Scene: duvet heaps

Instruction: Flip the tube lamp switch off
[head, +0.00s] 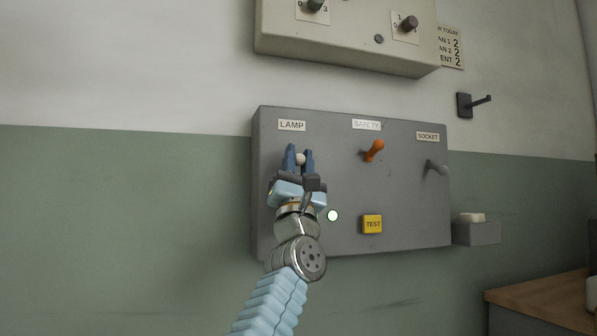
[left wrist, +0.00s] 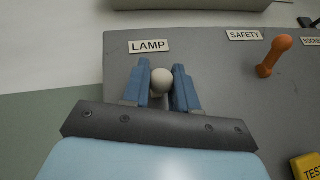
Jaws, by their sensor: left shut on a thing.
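The lamp switch is a lever with a pale round knob (head: 300,159), below the LAMP label (head: 291,125) on a grey panel (head: 345,190). My left gripper (head: 300,160) is at this lever, with its blue fingers on either side of the knob and shut on it. The left wrist view shows the knob (left wrist: 161,81) between the two fingertips (left wrist: 161,85), just under the LAMP label (left wrist: 149,46). The lower part of the lever is mostly hidden by the gripper. My right gripper is not in view.
An orange SAFETY lever (head: 374,150) and a grey SOCKET lever (head: 436,168) stand to the right. A yellow TEST button (head: 372,224) is below them. A beige box with knobs (head: 350,30) hangs above. A hook (head: 474,104) and a small ledge (head: 476,234) are at right.

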